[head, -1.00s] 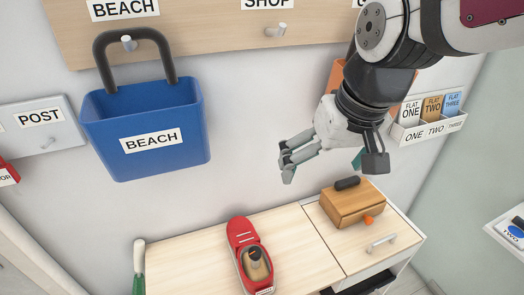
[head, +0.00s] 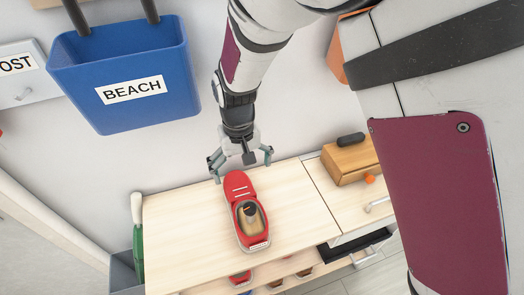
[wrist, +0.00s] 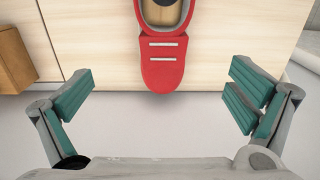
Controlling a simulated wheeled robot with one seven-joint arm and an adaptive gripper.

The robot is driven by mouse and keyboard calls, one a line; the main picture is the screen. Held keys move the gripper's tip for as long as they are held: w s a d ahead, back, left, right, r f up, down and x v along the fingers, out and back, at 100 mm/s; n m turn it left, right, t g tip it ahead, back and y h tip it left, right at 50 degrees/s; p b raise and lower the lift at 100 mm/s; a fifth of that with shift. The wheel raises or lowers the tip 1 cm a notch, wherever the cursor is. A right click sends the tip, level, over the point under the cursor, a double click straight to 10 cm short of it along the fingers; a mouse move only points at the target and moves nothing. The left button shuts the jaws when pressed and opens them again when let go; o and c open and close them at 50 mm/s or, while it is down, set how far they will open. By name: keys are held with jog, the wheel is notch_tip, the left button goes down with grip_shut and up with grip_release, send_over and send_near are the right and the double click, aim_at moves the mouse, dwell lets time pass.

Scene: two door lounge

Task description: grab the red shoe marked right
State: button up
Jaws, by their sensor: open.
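A red shoe (head: 236,188) with two pale straps and a tan inside lies on the light wood bench top (head: 292,205), its toe towards the wall. A dark knob-like thing stands in its opening. A pale label sits at its heel, too small to read. My gripper (head: 242,170) is open and empty above the wall-side edge of the bench, just beyond the toe. In the wrist view the shoe's toe (wrist: 162,72) points towards my gripper (wrist: 161,90), centred between the spread fingers and apart from them.
More red shoes (head: 240,277) show partly on a shelf below the bench top. A wooden box (head: 352,160) with an orange knob stands to the right. A blue BEACH bin (head: 130,70) hangs on the wall at left. A green-and-white handled thing (head: 137,225) stands in a grey bin.

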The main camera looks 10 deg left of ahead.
aim_at(243, 196)
notch_tip(243, 196, down, 9)
jog(key=shift+r+p, duration=0.1)
jog(key=shift+p, duration=0.25)
jog(key=shift+a+f+p, duration=0.2)
jog(key=shift+f+p, duration=0.1)
jog(key=shift+f, duration=1.05)
jog(key=shift+a+f+p, duration=0.15)
jog(key=shift+f+p, duration=0.1)
jog(key=shift+f, duration=1.05)
jog(key=c, duration=1.5)
jog(key=shift+r, duration=0.15)
